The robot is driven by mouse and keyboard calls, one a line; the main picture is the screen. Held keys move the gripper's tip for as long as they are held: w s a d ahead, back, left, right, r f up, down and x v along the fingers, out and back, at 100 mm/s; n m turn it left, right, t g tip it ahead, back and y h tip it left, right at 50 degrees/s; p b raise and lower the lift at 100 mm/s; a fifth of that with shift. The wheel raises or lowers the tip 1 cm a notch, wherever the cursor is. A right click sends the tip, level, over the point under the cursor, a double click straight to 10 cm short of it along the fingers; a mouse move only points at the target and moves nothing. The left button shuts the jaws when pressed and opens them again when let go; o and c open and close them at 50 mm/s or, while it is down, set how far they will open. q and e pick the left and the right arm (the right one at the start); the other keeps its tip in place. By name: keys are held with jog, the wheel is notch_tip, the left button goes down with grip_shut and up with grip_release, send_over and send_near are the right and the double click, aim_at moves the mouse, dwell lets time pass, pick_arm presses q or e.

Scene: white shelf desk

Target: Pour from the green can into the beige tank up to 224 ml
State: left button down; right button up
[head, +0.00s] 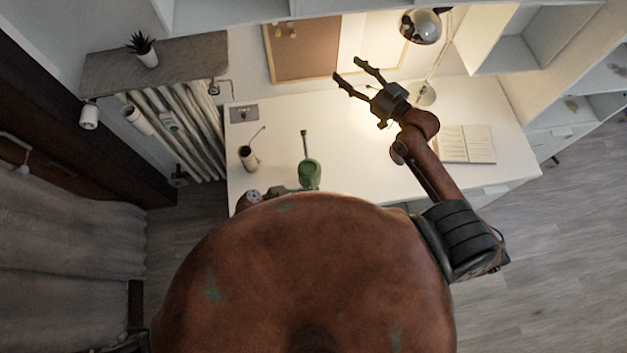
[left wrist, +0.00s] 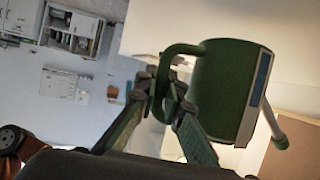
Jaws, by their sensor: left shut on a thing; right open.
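The green can (head: 309,174), with a long thin spout, is in the middle of the head view over the near part of the desk. My left gripper (left wrist: 165,92) is shut on its handle in the left wrist view, where the can's body (left wrist: 222,88) also shows with a pale strip on its side. In the head view my left gripper is mostly hidden by my own body. A small beige open container (head: 247,158) with a thin rod stands left of the can, apart from it; it looks like the tank. My right gripper (head: 348,68) is open and empty over the desk's back.
The white desk (head: 380,178) is clear between the can and my right arm. A lamp (head: 421,27) and an open book (head: 466,144) are on the right. A grey box (head: 244,113) lies at the back left. A radiator (head: 180,135) stands left of the desk.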

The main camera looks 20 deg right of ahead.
aim_at(312, 190)
pick_arm(q)
notch_tip(312, 190, up, 5)
jog(key=shift+r, duration=0.2)
jog(key=shift+w+a+r, duration=0.1)
jog(key=shift+a+r, duration=0.05)
jog(key=shift+r, duration=0.05)
jog(key=w+a+f+m+g+y, duration=0.1)
jog(key=a+m+g, duration=0.1)
jog(key=a, duration=0.7)
jog(key=w+a+f+m+g, duration=0.1)
jog(key=w+a+g, duration=0.1)
jog(key=a, duration=0.7)
jog(key=w+a+r+m+g, duration=0.1)
jog(key=w+a+r, duration=0.1)
jog(key=a+r, duration=0.3)
jog(key=w+a+r+m+g+y, duration=0.1)
jog(key=a+r, duration=0.5)
jog(key=a, duration=0.6)
jog(key=shift+w+a+m, duration=0.15)
jog(key=shift+w+m, duration=0.2)
jog(key=shift+m, duration=0.25)
jog(key=shift+r, duration=0.1)
jog(key=shift+s+a+r+n+g+y, duration=0.1)
jog(key=shift+r+n+g+y, duration=0.45)
jog(key=shift+r, duration=0.35)
jog(key=shift+s+a+r+n+g+y, duration=0.1)
jog(key=shift+r+n+g+y, duration=0.2)
jog(key=shift+r+n, duration=0.5)
jog(key=shift+r, duration=0.2)
